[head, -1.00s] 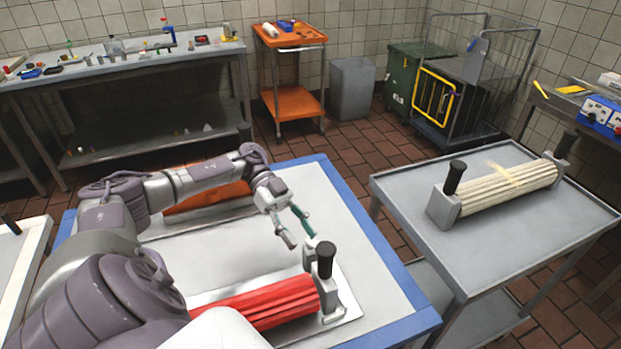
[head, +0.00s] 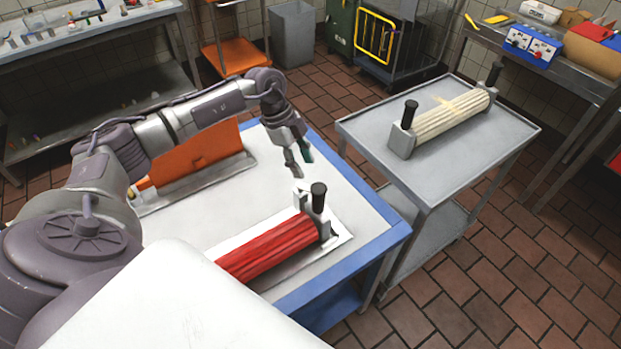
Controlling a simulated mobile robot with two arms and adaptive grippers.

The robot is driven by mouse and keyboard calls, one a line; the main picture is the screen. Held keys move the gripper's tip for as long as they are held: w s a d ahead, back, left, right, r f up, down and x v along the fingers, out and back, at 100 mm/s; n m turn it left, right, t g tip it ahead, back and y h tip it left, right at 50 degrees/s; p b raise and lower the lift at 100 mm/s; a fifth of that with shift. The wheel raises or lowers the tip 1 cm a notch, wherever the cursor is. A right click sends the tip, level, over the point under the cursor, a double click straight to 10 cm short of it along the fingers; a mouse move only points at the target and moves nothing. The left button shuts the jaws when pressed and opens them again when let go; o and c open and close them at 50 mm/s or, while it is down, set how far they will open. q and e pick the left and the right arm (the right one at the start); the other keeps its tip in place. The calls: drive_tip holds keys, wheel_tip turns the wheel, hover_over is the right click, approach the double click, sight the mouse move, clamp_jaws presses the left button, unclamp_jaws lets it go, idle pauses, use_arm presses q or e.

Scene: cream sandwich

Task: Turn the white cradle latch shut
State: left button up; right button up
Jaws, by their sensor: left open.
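A red ridged roll (head: 270,247) lies in a cradle at the front of the blue-edged table. At the roll's right end stands a grey end block (head: 322,228) with a black upright handle (head: 319,196). A small white upright piece (head: 301,198), which looks like the latch, stands just left of that handle; I cannot tell its turn angle. My left gripper (head: 300,165) is open and empty, fingers pointing down, just behind and above the white piece and apparently apart from it. My right gripper is not in view.
A grey trolley (head: 470,150) to the right holds a cream roll (head: 450,113) between grey ends with black handles. The table's middle (head: 240,195) is clear.

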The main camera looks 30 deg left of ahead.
sight(310, 188)
use_arm(q)
drive_tip(key=p+x, duration=0.1)
drive_tip(key=x, duration=0.4)
drive_tip(key=shift+s+d+f, duration=0.1)
drive_tip(key=shift+d+f, duration=0.1)
drive_tip(key=shift+f, duration=0.15)
drive_tip(key=shift+d+f, duration=0.1)
drive_tip(key=shift+f, duration=0.4)
clamp_jaws()
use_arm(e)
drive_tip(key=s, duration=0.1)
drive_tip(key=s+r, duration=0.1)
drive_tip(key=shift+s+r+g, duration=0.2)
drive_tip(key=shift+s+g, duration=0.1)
